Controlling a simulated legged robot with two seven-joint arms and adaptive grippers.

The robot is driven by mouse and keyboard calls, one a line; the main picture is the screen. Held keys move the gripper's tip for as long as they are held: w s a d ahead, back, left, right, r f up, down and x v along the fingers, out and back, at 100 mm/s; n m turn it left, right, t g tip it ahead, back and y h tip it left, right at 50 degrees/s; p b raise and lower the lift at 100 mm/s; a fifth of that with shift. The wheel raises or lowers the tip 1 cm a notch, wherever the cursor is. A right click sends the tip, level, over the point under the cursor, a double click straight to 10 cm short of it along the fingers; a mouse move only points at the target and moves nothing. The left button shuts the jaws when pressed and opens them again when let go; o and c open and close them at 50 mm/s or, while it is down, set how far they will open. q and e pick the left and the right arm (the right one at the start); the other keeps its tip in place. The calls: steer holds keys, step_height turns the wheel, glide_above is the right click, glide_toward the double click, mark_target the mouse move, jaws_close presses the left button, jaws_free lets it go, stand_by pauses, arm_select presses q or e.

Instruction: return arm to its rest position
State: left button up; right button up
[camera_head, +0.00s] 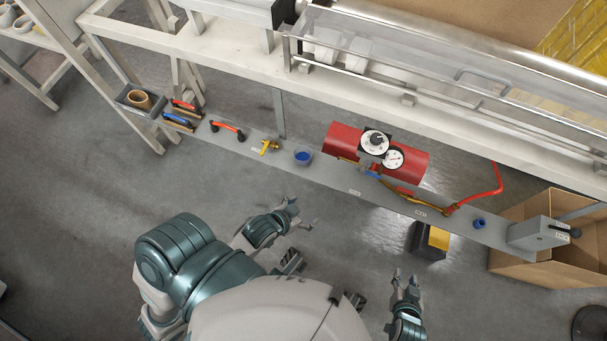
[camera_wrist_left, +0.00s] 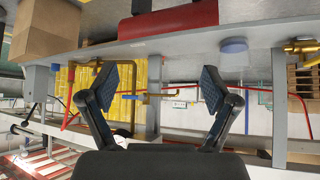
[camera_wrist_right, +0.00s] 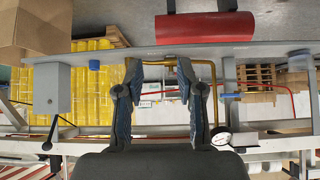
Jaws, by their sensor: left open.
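My left gripper (camera_head: 303,215) is in front of the grey shelf (camera_head: 330,171), below the blue cup (camera_head: 303,156) in the head view. In the left wrist view its two fingers (camera_wrist_left: 160,85) are spread wide with nothing between them. My right gripper (camera_head: 406,277) is lower and further right, clear of the shelf, near the black and yellow block (camera_head: 434,240). In the right wrist view its fingers (camera_wrist_right: 160,80) stand apart, less widely, with no object held between them. A brass pipe (camera_wrist_right: 200,63) shows behind the right fingers.
The shelf carries a red tank with gauges (camera_head: 345,138), a yellow valve (camera_head: 268,146), red-handled tools (camera_head: 228,127) and a grey box with a lever (camera_head: 540,233). A cardboard box (camera_head: 510,262) stands at right. Open floor (camera_head: 70,215) lies at left.

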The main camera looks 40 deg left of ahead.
arm_select(q)
steer(key=s+a+f+g+p, duration=0.2)
steer(key=s+f+p, duration=0.3)
steer(key=f, duration=0.6)
steer(key=s+a+f+g+y+p, duration=0.1)
steer(key=s+f+g+p, duration=0.3)
steer(key=s+f+p, duration=0.2)
step_height(320, 180, down, 5)
steer(key=shift+s+a+r+g, duration=0.15)
steer(key=shift+s+a+g, duration=0.25)
steer(key=shift+s, duration=0.85)
arm_select(e)
steer(key=s+d+f+g, duration=0.1)
steer(key=s+f+g, duration=0.2)
steer(key=s+f, duration=0.3)
steer(key=s+d+f+g+h, duration=0.1)
steer(key=s+f, duration=0.6)
steer(key=f, duration=0.8)
steer(key=d+g, duration=0.1)
steer(key=g, duration=0.1)
steer(key=shift+s+d+f+g+h, duration=0.15)
steer(key=shift+s+f+g+h, duration=0.15)
steer(key=shift+g, duration=0.1)
